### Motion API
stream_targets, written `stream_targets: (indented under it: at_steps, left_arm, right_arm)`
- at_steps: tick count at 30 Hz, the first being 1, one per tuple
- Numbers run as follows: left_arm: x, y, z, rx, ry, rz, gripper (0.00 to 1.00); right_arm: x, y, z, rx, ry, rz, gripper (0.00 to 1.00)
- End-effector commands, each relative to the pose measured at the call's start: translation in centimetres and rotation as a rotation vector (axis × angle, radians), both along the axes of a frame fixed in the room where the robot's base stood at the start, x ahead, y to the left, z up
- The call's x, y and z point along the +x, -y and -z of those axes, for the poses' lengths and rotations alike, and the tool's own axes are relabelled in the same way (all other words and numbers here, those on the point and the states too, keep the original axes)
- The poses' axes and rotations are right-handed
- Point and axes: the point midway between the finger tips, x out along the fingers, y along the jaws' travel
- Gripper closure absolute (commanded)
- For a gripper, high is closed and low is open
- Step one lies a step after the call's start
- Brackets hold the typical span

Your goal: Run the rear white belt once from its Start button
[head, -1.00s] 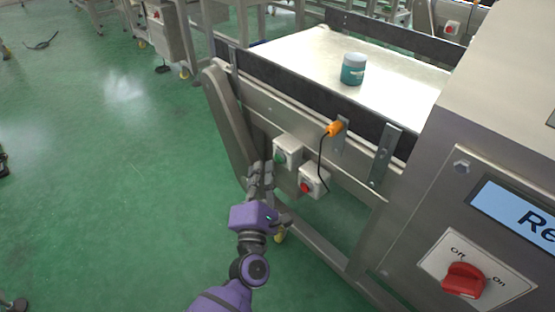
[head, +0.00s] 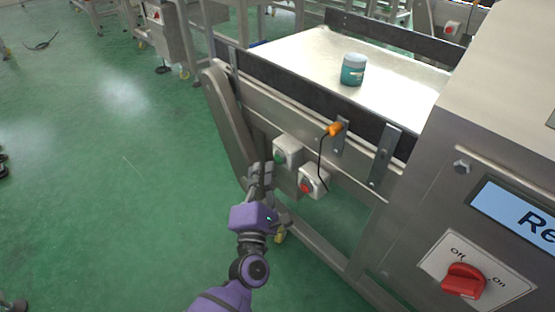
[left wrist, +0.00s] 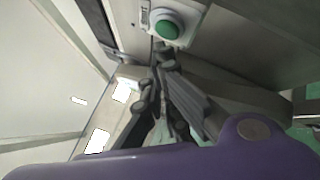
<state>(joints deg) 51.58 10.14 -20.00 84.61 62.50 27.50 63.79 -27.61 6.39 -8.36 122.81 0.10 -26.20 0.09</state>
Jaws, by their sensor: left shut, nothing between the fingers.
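The white belt (head: 300,52) runs along the conveyor and carries a teal jar (head: 353,70) with a pale lid. Two white button boxes hang on its near side frame. One has the green button (head: 281,156), which also shows large in the left wrist view (left wrist: 167,28). The other, lower and to the right, has the red button (head: 305,187). My left gripper (head: 262,166) is shut and empty, its fingertips close to the green button's box. In the left wrist view the fingertips (left wrist: 160,58) point at the button from just below it; contact cannot be told. My right gripper is not in view.
An orange sensor (head: 335,129) with a black cable sits on the side frame above the boxes. A steel cabinet (head: 420,200) with a red Off/On switch (head: 464,280) stands at the right.

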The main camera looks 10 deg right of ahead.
Motion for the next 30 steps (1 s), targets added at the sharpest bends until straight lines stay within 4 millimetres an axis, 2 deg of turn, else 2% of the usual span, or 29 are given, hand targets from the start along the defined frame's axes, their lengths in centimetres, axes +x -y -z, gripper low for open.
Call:
stream_targets:
  at_steps: [30]
  left_arm:
    - [0.58,0.81,-0.01,0.000,0.000,0.000,1.00]
  right_arm:
    - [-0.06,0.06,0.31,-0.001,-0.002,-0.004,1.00]
